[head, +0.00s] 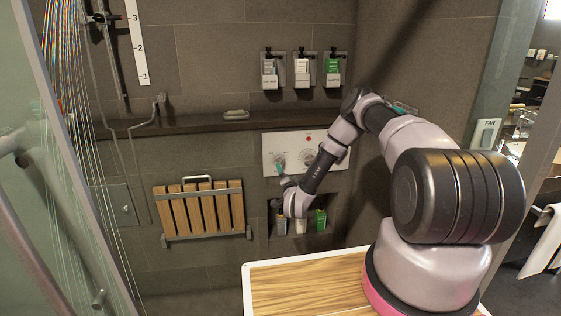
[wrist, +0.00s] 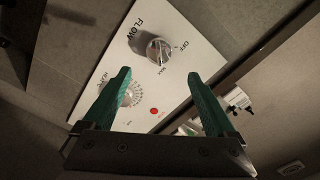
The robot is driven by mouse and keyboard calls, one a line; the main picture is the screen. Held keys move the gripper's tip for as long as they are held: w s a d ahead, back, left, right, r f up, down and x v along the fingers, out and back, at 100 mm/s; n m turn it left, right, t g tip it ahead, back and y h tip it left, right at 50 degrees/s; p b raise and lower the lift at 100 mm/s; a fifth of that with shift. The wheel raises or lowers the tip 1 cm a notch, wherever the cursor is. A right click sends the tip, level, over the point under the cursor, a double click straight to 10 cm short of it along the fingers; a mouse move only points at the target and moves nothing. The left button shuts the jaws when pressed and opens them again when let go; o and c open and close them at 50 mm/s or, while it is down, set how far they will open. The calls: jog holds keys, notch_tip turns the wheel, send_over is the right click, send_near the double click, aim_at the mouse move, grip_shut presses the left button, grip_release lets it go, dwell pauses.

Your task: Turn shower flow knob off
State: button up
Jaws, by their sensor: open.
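The flow knob (wrist: 158,51) is a round metal knob on a white panel (wrist: 112,62), with the words FLOW, OFF and MAX printed around it. I cannot tell its exact setting. My gripper (wrist: 160,74) has two teal fingers, open and apart with nothing between them. In the wrist view the flow knob shows just beyond the fingertips. A second knob (wrist: 131,93) with a ring of marks is partly behind the left finger. In the head view my gripper (head: 281,170) is at the left part of the panel (head: 330,140), partly covering the flow knob there.
A red button (head: 308,139) is on the panel. A dark ledge (head: 205,122) runs above it, and a niche with bottles (head: 320,220) lies below. A wooden folding seat (head: 200,208) is on the wall to the left. Dispensers (head: 302,70) hang above.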

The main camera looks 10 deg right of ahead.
aim_at(280, 161)
jog(key=w, duration=1)
jog(key=shift+w, duration=0.15)
jog(key=c, duration=1.4)
jog(key=shift+o, duration=0.2)
jog(key=shift+a+r+n, duration=0.1)
jog(key=shift+n, duration=0.2)
jog(key=n, duration=0.4)
jog(key=shift+a+r+n, duration=0.1)
jog(key=shift+n, duration=0.2)
jog(key=n, duration=0.4)
jog(key=shift+a+n, duration=0.1)
jog(key=shift+n, duration=0.2)
jog(key=n, duration=0.5)
jog(key=shift+n, duration=1.6)
